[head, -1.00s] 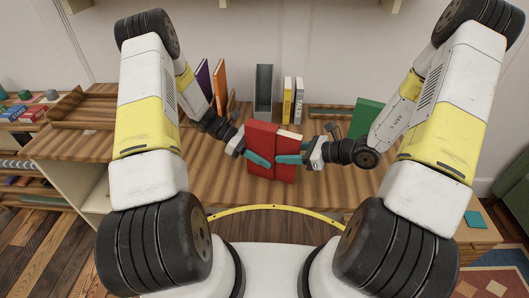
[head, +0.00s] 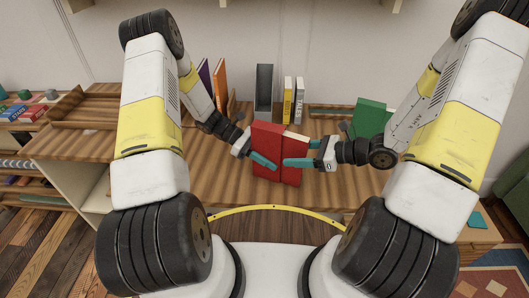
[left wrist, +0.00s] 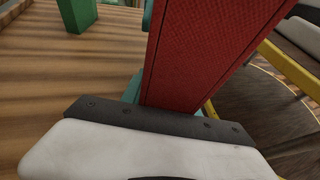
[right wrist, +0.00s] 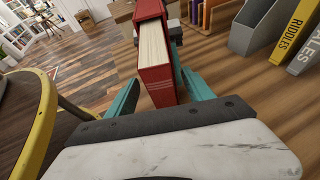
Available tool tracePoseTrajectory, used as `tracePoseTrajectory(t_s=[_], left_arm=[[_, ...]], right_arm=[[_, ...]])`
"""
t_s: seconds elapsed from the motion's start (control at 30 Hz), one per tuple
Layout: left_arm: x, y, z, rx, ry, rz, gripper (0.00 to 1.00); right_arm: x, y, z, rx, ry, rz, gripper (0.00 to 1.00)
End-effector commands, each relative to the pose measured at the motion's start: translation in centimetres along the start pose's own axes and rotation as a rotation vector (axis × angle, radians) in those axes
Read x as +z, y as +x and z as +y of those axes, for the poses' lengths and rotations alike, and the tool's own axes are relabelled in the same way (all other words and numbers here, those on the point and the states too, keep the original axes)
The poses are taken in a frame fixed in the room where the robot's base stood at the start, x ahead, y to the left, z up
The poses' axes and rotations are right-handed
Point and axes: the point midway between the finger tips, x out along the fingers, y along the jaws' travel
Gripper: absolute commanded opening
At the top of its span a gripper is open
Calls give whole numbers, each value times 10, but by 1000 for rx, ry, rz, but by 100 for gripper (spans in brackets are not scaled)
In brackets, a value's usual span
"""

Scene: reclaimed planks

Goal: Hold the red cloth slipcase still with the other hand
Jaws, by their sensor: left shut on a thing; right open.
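The red cloth slipcase (head: 266,139) stands upright near the front of the wooden desk, with a red volume and its cream page edges (right wrist: 153,45) showing at its right side. My left gripper (head: 264,160) is shut on the slipcase's left part, one teal finger across its front face. In the left wrist view the red cloth (left wrist: 205,60) fills the space between the fingers. My right gripper (head: 300,155) is open at the right side. In the right wrist view its teal fingers stand either side of the red volume, with a gap at the left finger.
Behind stand a grey holder (head: 264,88), a yellow book (head: 287,98), a white book (head: 300,100) and an orange book (head: 220,85). A green book (head: 371,118) leans at the right. A wooden tray (head: 95,106) is at the left. The desk front is mostly clear.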

Motion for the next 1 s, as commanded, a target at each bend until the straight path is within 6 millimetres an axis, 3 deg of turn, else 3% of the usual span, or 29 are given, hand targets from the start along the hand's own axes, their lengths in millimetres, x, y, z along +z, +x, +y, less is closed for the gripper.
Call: tracePoseTrajectory(t_s=[0.13,0.4,0.53,0.87,1.0], left_arm=[[0,-2,1,2,3,1,0],[0,-4,1,3,5,4,0],[0,-4,1,4,5,4,0],[0,-4,1,4,6,5,0],[0,-4,1,4,6,5,0]], right_arm=[[-1,-16,-2,-6,0,4,61],[-2,-20,-2,-9,1,6,61],[-2,-20,-3,-10,0,6,86],[-3,-22,-4,-12,0,8,86],[-2,-35,-5,-15,-1,8,86]])
